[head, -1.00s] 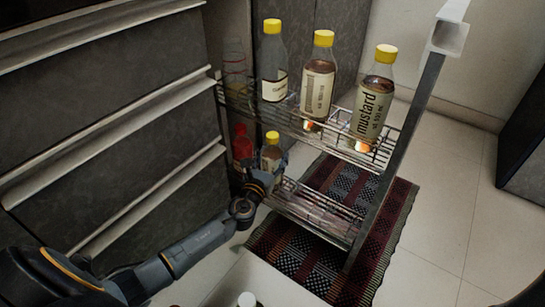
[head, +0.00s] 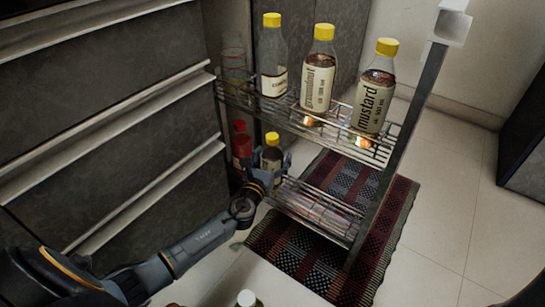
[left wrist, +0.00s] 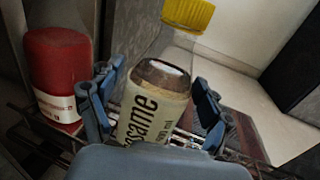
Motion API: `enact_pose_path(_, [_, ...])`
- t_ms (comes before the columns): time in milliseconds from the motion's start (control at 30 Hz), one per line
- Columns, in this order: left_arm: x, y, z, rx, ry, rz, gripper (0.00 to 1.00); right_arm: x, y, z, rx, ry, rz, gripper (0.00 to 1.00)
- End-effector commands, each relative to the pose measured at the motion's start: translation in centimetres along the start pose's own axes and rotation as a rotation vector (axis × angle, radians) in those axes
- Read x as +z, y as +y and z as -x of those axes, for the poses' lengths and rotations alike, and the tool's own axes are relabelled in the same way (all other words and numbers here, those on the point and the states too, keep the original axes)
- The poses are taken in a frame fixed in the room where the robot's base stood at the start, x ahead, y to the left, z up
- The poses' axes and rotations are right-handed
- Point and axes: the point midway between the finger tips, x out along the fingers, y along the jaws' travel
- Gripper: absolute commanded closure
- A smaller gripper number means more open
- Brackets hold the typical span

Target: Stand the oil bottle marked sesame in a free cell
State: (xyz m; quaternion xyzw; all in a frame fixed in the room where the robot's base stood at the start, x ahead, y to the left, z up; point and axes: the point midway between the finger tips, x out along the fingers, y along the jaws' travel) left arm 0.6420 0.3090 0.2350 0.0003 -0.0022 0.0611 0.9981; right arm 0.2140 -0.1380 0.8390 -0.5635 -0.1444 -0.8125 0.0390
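The sesame oil bottle (head: 271,158), with a yellow cap and pale label, stands on the lower wire shelf of the pull-out rack. In the left wrist view this bottle (left wrist: 152,108) shows most of the word "sesame" on its label. My left gripper (head: 270,163) is at the bottle with a finger on either side. In the left wrist view my left gripper (left wrist: 160,105) looks open, with a small gap at the right finger; contact at the left finger is unclear.
A red bottle (head: 241,143) stands just left of the sesame bottle. The upper shelf (head: 340,138) holds several yellow-capped bottles, including mustard (head: 373,100). The lower shelf (head: 318,212) is bare toward its front. A slanted metal post (head: 400,150) bounds the rack. A white-capped item (head: 247,298) is at the bottom edge.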

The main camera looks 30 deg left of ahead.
Motion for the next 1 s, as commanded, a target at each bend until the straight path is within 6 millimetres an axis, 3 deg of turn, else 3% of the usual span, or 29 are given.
enact_pose_path(433, [-0.4,0.0,1.1,-0.001,0.007,-0.001,0.17,0.1,0.1,0.1,0.004,-0.002,0.000,0.60])
enact_pose_path(800, [-0.3,0.0,8.4,-0.001,0.007,-0.001,0.17,0.0,0.0,0.0,0.001,0.000,0.000,0.60])
enact_pose_path(1000, [-0.2,0.0,11.2,0.000,0.004,-0.001,0.17,0.0,0.0,0.0,0.000,0.000,0.000,0.60])
